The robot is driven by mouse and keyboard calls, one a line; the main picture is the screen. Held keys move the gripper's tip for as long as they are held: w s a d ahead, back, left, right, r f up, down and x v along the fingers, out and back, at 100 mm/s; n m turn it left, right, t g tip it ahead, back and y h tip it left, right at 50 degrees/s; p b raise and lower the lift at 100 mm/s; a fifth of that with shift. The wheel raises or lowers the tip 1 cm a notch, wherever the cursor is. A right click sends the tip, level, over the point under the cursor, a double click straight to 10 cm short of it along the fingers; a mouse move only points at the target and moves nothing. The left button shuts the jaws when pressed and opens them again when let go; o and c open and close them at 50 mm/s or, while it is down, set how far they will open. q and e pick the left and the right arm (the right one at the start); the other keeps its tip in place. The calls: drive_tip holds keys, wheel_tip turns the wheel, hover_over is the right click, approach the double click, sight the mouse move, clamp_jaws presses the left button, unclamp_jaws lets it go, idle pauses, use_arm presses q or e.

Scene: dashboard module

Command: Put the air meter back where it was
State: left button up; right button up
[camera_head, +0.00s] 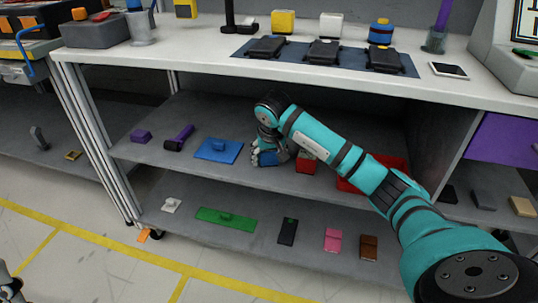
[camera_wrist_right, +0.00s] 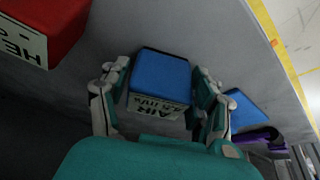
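The air meter is a blue box with a white label reading "AIR" (camera_wrist_right: 160,70). In the head view, part of it (camera_head: 270,158) shows beside my right gripper, on or just above the middle shelf. My right gripper (camera_head: 266,146) reaches in under the worktop. In the right wrist view, the fingers of my right gripper (camera_wrist_right: 163,82) stand on both sides of the box, close to its sides. I cannot tell whether they press on it. Only a small part of my left gripper (camera_head: 10,285) shows at the lower left corner, and its fingers are unclear.
A red labelled box (camera_head: 306,163) stands right of my gripper, with a red tray (camera_head: 372,172) beyond. A flat blue piece (camera_head: 218,151) and a purple tool (camera_head: 179,138) lie to the left. The worktop edge (camera_head: 260,66) hangs above. Several small items lie on the lower shelf (camera_head: 265,225).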

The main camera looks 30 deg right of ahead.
drive_tip(key=shift+o, duration=0.8)
